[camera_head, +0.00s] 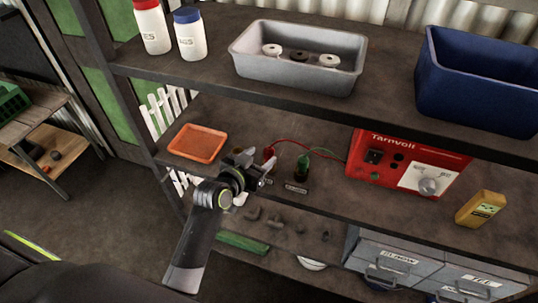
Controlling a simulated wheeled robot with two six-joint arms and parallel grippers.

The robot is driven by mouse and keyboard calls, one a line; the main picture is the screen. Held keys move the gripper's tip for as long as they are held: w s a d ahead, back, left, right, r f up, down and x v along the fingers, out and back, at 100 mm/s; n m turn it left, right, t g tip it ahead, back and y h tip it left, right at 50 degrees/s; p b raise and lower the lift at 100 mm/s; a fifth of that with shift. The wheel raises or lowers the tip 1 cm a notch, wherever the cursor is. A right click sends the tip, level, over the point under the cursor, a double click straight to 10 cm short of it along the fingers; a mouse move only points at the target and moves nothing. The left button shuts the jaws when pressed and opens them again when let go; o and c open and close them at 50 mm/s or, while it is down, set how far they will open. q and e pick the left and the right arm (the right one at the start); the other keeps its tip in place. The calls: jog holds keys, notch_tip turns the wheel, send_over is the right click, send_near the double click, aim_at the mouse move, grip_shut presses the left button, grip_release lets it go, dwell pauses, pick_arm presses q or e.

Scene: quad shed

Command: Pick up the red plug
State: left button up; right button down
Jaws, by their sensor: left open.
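The red plug (268,153) is small and sits on the middle shelf, at the end of a red lead that runs right to a red box marked Tarnvoll (376,157). My left gripper (262,169) is open and close in front of the plug, at its lower left in the picture. The gripper hides part of the shelf around the plug. I cannot tell whether the fingers touch it. My right gripper is not in view.
A green plug (304,166) with a green lead stands just right. An orange tray (198,141) is at the left, a yellow meter (480,209) at the right. The upper shelf (210,73) overhangs.

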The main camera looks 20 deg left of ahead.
aim_at(266, 154)
pick_arm(q)
jog(key=x, duration=0.1)
jog(key=p+x, duration=0.1)
jog(key=x, duration=0.1)
jog(key=shift+w+d+f, duration=0.2)
jog(key=shift+d, duration=0.1)
jog(key=shift+w+d+f+p, duration=0.1)
jog(key=shift+w+f+p, duration=0.2)
jog(key=shift+w, duration=0.3)
jog(key=c, duration=1)
